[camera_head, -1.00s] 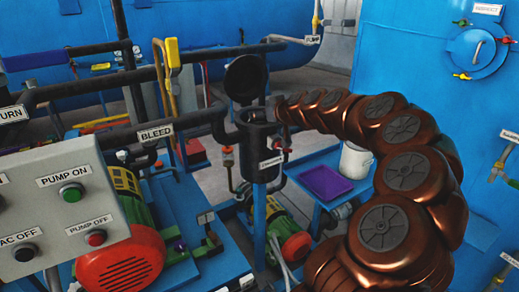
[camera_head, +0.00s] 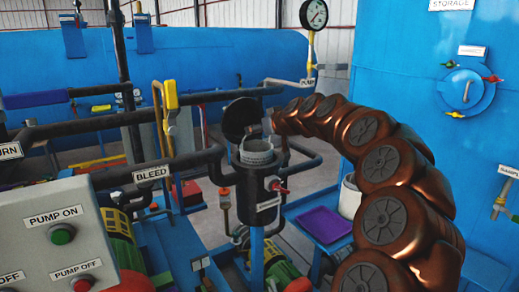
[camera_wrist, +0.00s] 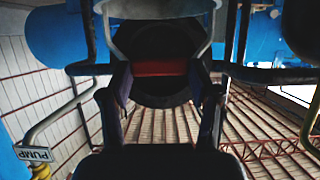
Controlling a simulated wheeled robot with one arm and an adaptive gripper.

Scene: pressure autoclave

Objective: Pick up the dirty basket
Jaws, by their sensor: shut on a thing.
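The dirty basket (camera_head: 257,150) is a grey perforated cup at the mouth of the black strainer housing (camera_head: 256,184). Its grey rim shows above the housing, and its lower part is hidden inside. My gripper (camera_head: 268,126) is at the basket's top, coming from the right, and is shut on the basket. In the wrist view the basket's pale curved rim (camera_wrist: 160,10) is at the top edge, beyond the two dark fingers of my gripper (camera_wrist: 160,76). The exact contact is dark and hard to see. The round black lid (camera_head: 241,116) stands open behind the basket.
A purple tray (camera_head: 322,225) lies on a blue table at the right, with a white bucket (camera_head: 349,196) near it. Pipes and a yellow handle (camera_head: 170,95) stand at the left. The grey control box (camera_head: 60,240) is front left. A blue tank wall rises at the right.

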